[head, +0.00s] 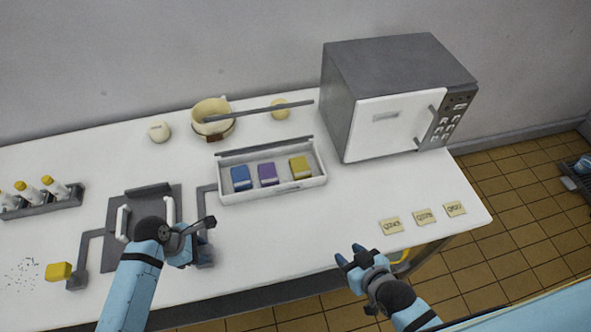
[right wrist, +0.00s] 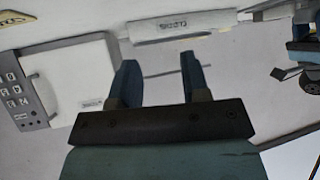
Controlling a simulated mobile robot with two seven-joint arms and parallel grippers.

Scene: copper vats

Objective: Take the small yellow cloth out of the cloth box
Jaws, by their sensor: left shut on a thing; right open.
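The white cloth box (head: 235,196) stands open in the middle of the table. It holds a blue cloth (head: 240,177), a purple cloth (head: 267,173) and, at its right end, the small yellow cloth (head: 301,166). Its labelled front also shows in the right wrist view (right wrist: 180,25). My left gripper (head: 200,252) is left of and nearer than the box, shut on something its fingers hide. My right gripper (head: 349,260) is open and empty near the table's front edge, nearer than the box and to its right; its two fingers show apart in the right wrist view (right wrist: 155,78).
A microwave (head: 385,125) stands at the back right. A bowl (head: 212,125) stands behind the box. A grey plate with white handles (head: 110,245) and a yellow block (head: 58,271) are at the left. Labelled notes (head: 423,217) lie at the right. Table in front of the box is clear.

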